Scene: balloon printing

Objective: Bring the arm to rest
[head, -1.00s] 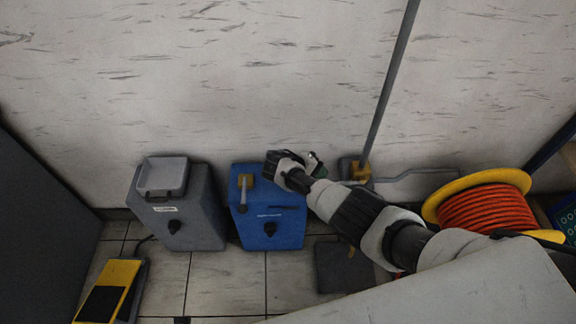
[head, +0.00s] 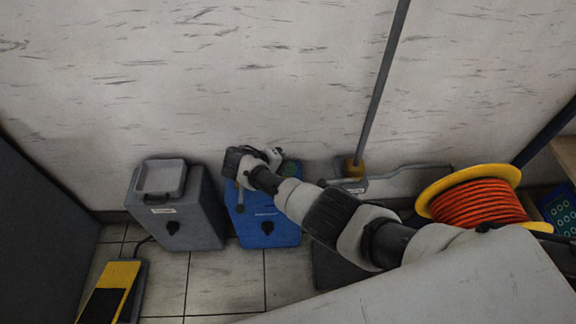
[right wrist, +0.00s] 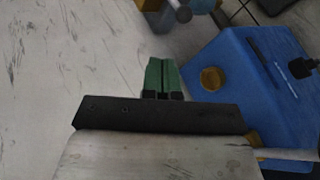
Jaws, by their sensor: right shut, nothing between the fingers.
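My right arm comes in from the lower right in the head view and reaches over the blue box (head: 268,228). My right gripper (head: 290,168) is at its end, above the back of that box and near the wall, partly hidden by my wrist. In the right wrist view its green fingers (right wrist: 162,75) are together with nothing between them. The blue box (right wrist: 255,85) is to the right of the fingers there, with a yellow round part on it. My left gripper is not in view.
A grey box (head: 180,220) stands left of the blue one, with a yellow pedal (head: 112,285) in front. A grey pole (head: 384,85) leans near the wall. An orange cable reel (head: 478,207) is at the right. Tiled floor (head: 222,283) is clear in front of the boxes.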

